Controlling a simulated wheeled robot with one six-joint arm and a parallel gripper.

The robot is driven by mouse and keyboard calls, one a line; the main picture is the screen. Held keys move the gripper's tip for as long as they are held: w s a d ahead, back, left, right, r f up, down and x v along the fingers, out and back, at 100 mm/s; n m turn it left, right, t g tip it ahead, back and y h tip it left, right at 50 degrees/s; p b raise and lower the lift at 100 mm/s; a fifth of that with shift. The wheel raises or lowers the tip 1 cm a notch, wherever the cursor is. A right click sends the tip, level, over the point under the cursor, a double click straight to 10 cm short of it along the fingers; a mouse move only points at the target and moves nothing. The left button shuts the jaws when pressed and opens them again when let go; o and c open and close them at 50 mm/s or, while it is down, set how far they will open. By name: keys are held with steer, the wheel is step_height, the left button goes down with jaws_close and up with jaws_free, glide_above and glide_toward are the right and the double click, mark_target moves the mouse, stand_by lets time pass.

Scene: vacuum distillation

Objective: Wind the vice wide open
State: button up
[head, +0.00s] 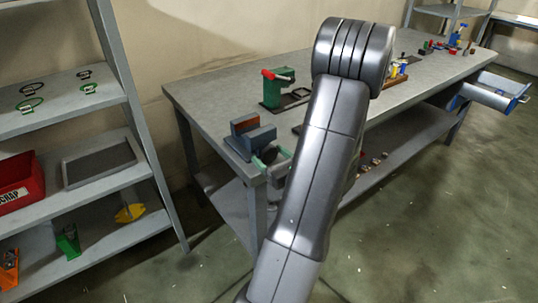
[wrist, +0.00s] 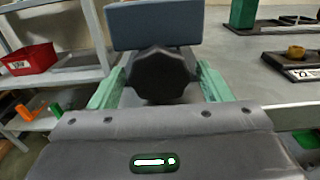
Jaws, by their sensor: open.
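The blue-grey vice (head: 257,138) stands on the near left corner of the workbench, with a rust-brown face showing at its jaw. In the wrist view its blue-grey jaw block (wrist: 155,26) fills the top, and a black lobed knob (wrist: 162,76) faces me in front of it. My gripper (wrist: 162,70) is open, with one green finger on each side of the knob and a gap visible on both sides.
The grey workbench (head: 205,92) carries a green tool with a red handle (head: 278,86) behind the vice. A shelf rack (head: 95,104) with a red scrap bin (head: 20,182) stands at left. A blue-handled drawer (head: 495,92) sticks out at right. The floor in front is clear.

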steer(key=shift+w+a, duration=0.3)
steer(key=shift+w, duration=0.05)
steer(key=c, duration=0.9)
steer(key=shift+f+b, duration=0.1)
steer(key=shift+b, duration=0.3)
steer(key=shift+f+n+b, duration=0.15)
steer(key=shift+n+b, duration=0.55)
steer(key=shift+b, duration=0.1)
steer(key=n+b, duration=0.2)
steer(key=b, duration=0.1)
steer(key=shift+o, duration=0.2)
steer(key=shift+d+n+b, duration=0.1)
steer(key=shift+n+b, duration=0.7)
steer(key=shift+b, duration=0.2)
steer(key=shift+w+r+n+b, duration=0.1)
steer(key=shift+r+n+b, duration=0.15)
steer(key=shift+n+b, duration=0.25)
